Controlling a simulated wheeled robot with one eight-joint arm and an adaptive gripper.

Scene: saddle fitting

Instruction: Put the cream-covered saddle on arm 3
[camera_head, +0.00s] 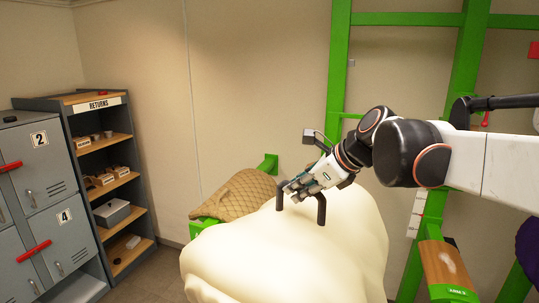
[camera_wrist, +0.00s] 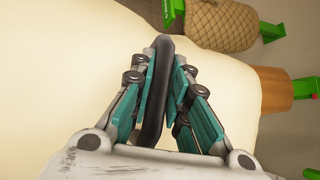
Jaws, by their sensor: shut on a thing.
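The cream-covered saddle (camera_head: 290,255) fills the lower middle of the head view, with a dark handle (camera_head: 321,208) standing on its top. My gripper (camera_head: 290,192) is shut on that handle from above. In the wrist view the teal fingers (camera_wrist: 163,95) close on both sides of the dark handle (camera_wrist: 155,110), with the cream cover (camera_wrist: 60,70) around it. An arm with a wooden top and a green end labelled ARM 3 (camera_head: 447,268) is at the lower right of the head view. What lies under the saddle is hidden.
A tan quilted saddle (camera_head: 236,196) rests on a green support behind the cream one. A green rack frame (camera_head: 338,70) stands against the wall. Grey lockers (camera_head: 35,170) and a RETURNS shelf (camera_head: 108,140) are at left. A purple thing (camera_head: 528,245) is at the right edge.

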